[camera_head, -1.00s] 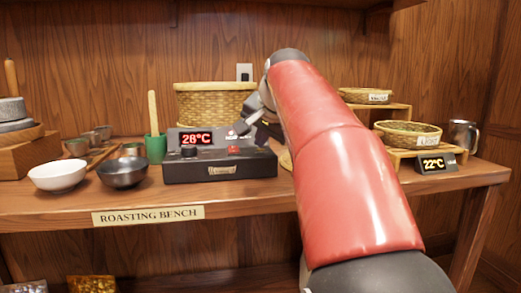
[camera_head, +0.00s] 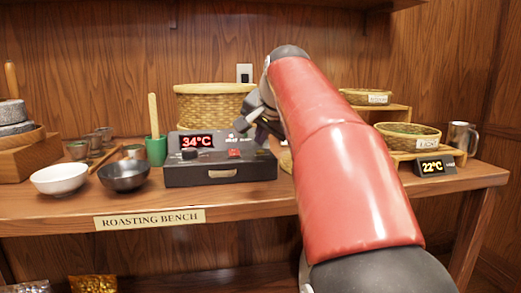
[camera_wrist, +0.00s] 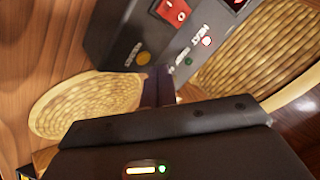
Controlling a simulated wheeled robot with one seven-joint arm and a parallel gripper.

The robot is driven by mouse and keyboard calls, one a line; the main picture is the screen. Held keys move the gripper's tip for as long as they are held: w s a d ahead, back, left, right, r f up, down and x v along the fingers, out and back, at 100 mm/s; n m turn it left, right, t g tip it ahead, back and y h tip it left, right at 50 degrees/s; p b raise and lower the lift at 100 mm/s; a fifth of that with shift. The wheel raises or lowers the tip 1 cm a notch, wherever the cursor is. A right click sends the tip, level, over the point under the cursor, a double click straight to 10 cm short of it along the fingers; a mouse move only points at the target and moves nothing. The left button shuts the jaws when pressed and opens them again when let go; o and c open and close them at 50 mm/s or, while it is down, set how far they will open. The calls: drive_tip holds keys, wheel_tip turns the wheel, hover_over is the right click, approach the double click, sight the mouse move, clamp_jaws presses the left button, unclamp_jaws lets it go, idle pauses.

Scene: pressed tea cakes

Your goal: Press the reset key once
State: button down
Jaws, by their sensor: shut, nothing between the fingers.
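The black heater box (camera_head: 220,175) stands on the bench, its red display (camera_head: 197,142) reading 34°C. A small round yellow-orange button (camera_wrist: 143,58) shows on its face in the wrist view; I take it for the reset key, but its label is too blurred to read. A red rocker switch (camera_head: 233,153) is on the box and also shows in the wrist view (camera_wrist: 172,11). My gripper (camera_wrist: 160,76) is shut and empty, its dark fingertips close to the box near the button. I cannot tell whether they touch the box.
A round woven mat (camera_wrist: 85,105) lies beside the box. A large woven basket (camera_head: 212,105) stands behind it. A green cup (camera_head: 156,150) and a dark bowl (camera_head: 123,176) stand to the left. Baskets on a stand and a 22°C display (camera_head: 432,166) are at the right.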

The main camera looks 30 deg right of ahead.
wheel_tip(320, 180, up, 5)
drive_tip(key=p, duration=0.5)
drive_tip(key=shift+r, duration=0.1)
idle(0.3)
idle(0.4)
